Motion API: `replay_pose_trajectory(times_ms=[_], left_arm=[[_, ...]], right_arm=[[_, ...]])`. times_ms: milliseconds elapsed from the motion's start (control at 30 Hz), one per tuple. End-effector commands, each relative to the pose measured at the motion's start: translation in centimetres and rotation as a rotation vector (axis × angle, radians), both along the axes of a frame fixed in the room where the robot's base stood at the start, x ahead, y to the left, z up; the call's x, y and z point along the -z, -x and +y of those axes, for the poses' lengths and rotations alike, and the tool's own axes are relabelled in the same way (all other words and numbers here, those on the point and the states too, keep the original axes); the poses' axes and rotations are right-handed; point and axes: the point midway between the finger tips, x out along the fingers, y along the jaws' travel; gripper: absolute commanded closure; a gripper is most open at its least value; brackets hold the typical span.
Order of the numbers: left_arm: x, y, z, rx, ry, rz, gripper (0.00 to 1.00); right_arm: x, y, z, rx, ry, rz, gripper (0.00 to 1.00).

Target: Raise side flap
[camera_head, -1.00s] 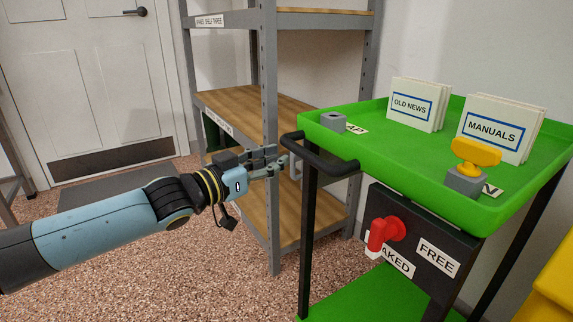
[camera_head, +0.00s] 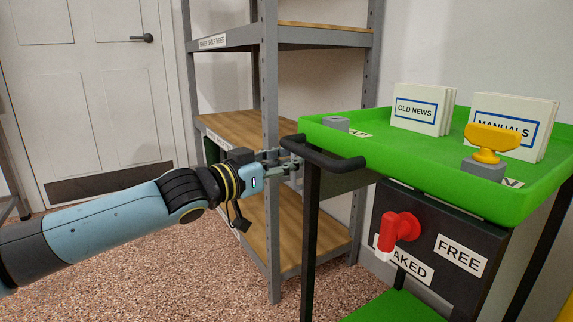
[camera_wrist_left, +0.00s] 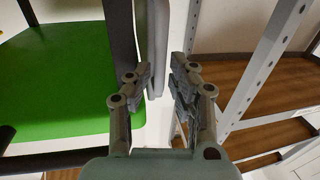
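The green cart (camera_head: 335,151) stands at the right with a black push handle (camera_head: 325,160) at its left end. Under the handle, a dark green panel (camera_head: 345,182), apparently the side flap, shows partly in shade. My left gripper (camera_head: 290,163) is beside the handle's outer end, its tips partly hidden. In the left wrist view, the gripper's fingers (camera_wrist_left: 163,80) are apart, and a grey-green upright plate (camera_wrist_left: 157,45) reaches between them near the left finger. I cannot tell whether they touch it. My right gripper is out of view.
A red lever (camera_head: 398,230) is on the cart's black panel above labels, FREE (camera_head: 460,255) among them. A yellow knob (camera_head: 492,140) and paper stacks (camera_head: 420,108) are on top. A grey metal shelf (camera_head: 269,100) stands close behind my left gripper. Floor is open at lower left.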

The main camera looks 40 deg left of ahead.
Motion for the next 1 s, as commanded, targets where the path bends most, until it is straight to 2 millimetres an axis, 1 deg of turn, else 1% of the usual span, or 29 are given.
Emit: replay_pose_trajectory(times_ms=[33,200,700,900,1000], left_arm=[[-0.01,0.00,0.01,0.000,0.000,0.000,0.79],[0.02,0.01,0.01,0.000,0.000,0.000,1.00],[0.09,0.02,0.05,0.000,-0.002,0.001,1.00],[0.06,-0.06,0.24,-0.001,-0.024,-0.009,1.00],[0.02,-0.12,0.40,-0.001,-0.045,-0.017,1.00]], right_arm=[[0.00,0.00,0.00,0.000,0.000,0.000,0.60],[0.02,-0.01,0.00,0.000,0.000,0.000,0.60],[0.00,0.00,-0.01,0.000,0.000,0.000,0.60],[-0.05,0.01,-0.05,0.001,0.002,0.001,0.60],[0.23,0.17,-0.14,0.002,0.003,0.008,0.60]])
